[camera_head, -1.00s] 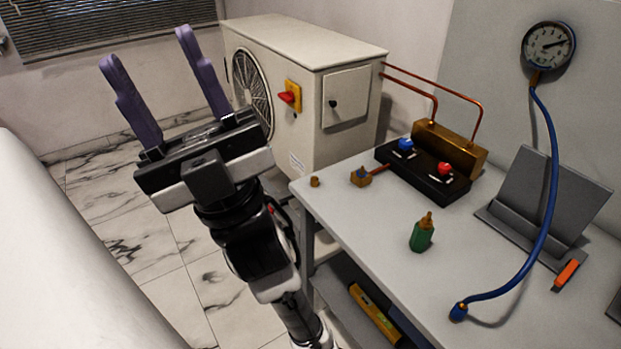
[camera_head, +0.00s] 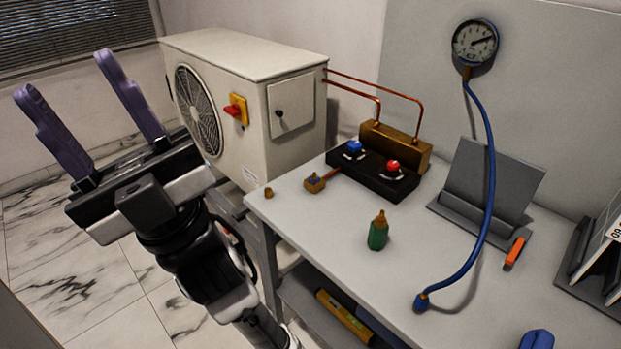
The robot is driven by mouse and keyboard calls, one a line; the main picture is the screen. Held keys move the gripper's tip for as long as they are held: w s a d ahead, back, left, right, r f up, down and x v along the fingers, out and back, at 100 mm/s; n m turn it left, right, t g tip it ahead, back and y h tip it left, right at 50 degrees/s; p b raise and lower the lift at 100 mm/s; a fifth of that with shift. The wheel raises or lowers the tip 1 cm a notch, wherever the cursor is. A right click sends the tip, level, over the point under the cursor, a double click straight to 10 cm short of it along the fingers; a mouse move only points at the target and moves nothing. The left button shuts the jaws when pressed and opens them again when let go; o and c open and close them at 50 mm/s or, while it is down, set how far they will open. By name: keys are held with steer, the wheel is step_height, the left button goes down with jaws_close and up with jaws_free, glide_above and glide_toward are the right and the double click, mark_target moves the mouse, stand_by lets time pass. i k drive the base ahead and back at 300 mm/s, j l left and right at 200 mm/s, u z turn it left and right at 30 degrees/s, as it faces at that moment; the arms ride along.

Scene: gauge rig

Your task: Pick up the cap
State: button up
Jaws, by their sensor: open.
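A small brass cap (camera_head: 268,192) stands on the near left corner of the grey workbench (camera_head: 330,235). I take this small brass piece to be the cap; it is too small to make out detail. My gripper (camera_head: 65,75) is raised at the left of the view, with its two purple fingers pointing up and spread wide apart. It is open and empty, left of the bench and well apart from the cap. Nothing hides the cap.
A brass fitting (camera_head: 314,183) sits right of the cap, near the black valve manifold (camera_head: 375,175). A green bottle (camera_head: 378,233) and blue hose (camera_head: 484,200) occupy the bench. The outdoor unit (camera_head: 245,95) stands behind. The bench's front middle is clear.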

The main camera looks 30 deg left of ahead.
mark_target(269, 194)
steer(key=j, duration=2.15)
steer(key=i+j, duration=0.1)
steer(key=j, duration=0.55)
steer(key=i+j, duration=0.15)
steer(key=j, duration=0.15)
steer(key=i+j, duration=0.1)
steer(key=i, duration=0.2)
steer(key=z, duration=0.05)
